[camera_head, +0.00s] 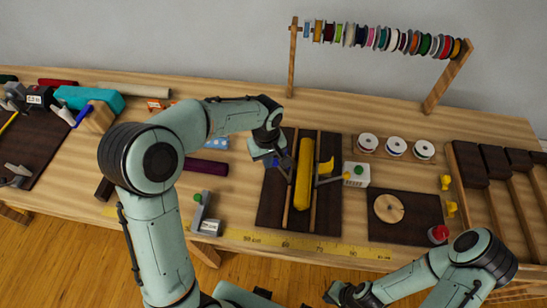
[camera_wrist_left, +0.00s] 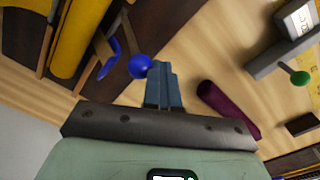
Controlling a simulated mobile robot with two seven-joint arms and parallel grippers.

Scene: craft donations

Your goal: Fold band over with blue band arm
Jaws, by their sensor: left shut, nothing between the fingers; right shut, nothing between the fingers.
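A long yellow roll (camera_head: 304,175) lies on a dark board (camera_head: 268,215) in the head view. The blue band arm has a round blue knob (camera_wrist_left: 140,66) and a blue tip (camera_wrist_left: 110,58), beside the yellow roll (camera_wrist_left: 72,40) in the left wrist view. My left gripper (camera_head: 270,155) is at the roll's left side. Its shut, empty fingers (camera_wrist_left: 163,88) are close by the blue knob; I cannot tell if they touch it. A yellow-tipped arm (camera_head: 326,166) is on the roll's right side. My right gripper (camera_head: 345,293) is shut and empty at the bottom edge, away from the board.
A white box with a green button (camera_head: 356,174) stands right of the board. A purple roll (camera_head: 206,166) and a grey device with a green knob (camera_head: 205,215) lie to the left. A yellow ruler (camera_head: 285,243) runs along the front. Spools (camera_head: 368,142) stand at the back right.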

